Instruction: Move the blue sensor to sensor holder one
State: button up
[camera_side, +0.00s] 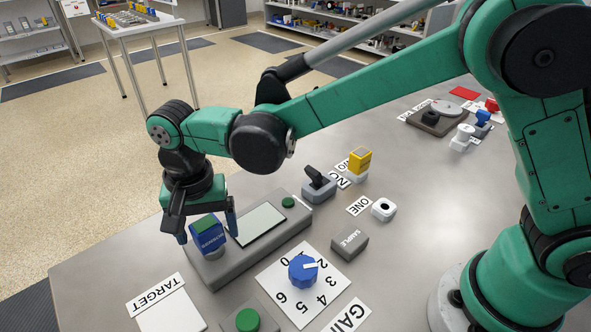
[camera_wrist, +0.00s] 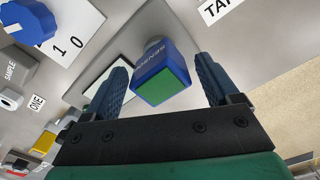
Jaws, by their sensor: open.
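The blue sensor (camera_side: 207,240), with a green face and white lettering, stands at the left end of the grey instrument (camera_side: 290,236) with a pale screen. My gripper (camera_side: 206,232) is open and reaches down over it, one finger on each side. In the wrist view the blue sensor (camera_wrist: 160,75) lies between the two spread fingers, with gaps visible on both sides. Sensor holder one is a white block with a dark hole (camera_side: 383,209), beside the ONE label (camera_side: 358,205). It is empty and stands to the right of the instrument.
A yellow sensor (camera_side: 360,160) stands in a white holder behind holder one. A joystick box (camera_side: 318,187), a SAMPLE block (camera_side: 350,243), a blue knob (camera_side: 302,270) on a numbered card and a green button (camera_side: 247,320) are nearby. A TARGET card (camera_side: 156,294) lies in front.

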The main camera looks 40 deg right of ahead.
aim_at(205, 224)
grip_shut()
jog(key=shift+r, duration=0.7)
dwell(0.4)
jog(key=shift+r, duration=1.2)
